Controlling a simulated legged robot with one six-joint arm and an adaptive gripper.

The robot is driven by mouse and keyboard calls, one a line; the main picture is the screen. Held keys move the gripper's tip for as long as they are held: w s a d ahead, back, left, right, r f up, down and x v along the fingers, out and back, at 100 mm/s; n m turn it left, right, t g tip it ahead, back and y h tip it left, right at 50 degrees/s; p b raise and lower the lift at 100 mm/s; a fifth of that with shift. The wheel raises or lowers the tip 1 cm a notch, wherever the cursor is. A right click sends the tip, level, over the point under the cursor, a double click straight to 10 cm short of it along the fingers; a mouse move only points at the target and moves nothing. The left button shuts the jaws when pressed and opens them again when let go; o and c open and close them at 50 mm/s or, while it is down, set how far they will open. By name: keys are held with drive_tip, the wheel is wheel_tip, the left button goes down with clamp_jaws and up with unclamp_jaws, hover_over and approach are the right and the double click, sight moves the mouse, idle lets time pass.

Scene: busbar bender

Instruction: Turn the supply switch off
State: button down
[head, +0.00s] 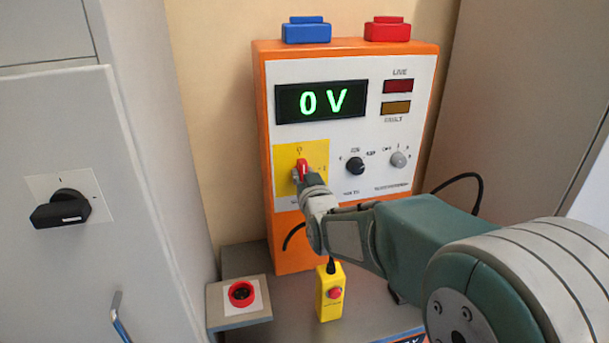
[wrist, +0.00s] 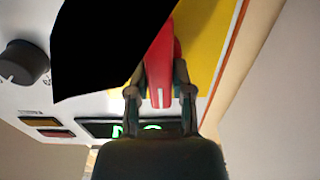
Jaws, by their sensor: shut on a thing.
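A red switch handle (head: 303,166) sits on a yellow plate (head: 318,152) on the front of an orange tester box (head: 262,110). The handle points nearly straight up. My gripper (head: 301,178) is at this handle, coming from the lower right. In the wrist view the red handle (wrist: 160,72) lies between the two fingers of my gripper (wrist: 160,94), which are shut on it. A large black shape hides part of the handle and plate there. The display (head: 321,101) reads 0 V in green. The LIVE lamp (head: 398,86) and FAULT lamp (head: 395,108) look dark.
A black rotary switch (head: 61,209) is on the grey cabinet (head: 55,130) at left. Below the tester are a red button (head: 241,293) and a yellow pendant (head: 330,293). Two knobs (head: 355,166) sit right of the yellow plate. Blue (head: 306,31) and red (head: 388,29) blocks top the box.

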drive_tip(key=c, duration=0.5)
unclamp_jaws()
drive_tip(key=shift+w+f, duration=0.25)
drive_tip(key=shift+w, duration=0.05)
drive_tip(key=shift+a, duration=0.2)
drive_tip(key=shift+d, duration=0.15)
drive_tip(key=v, duration=1.2)
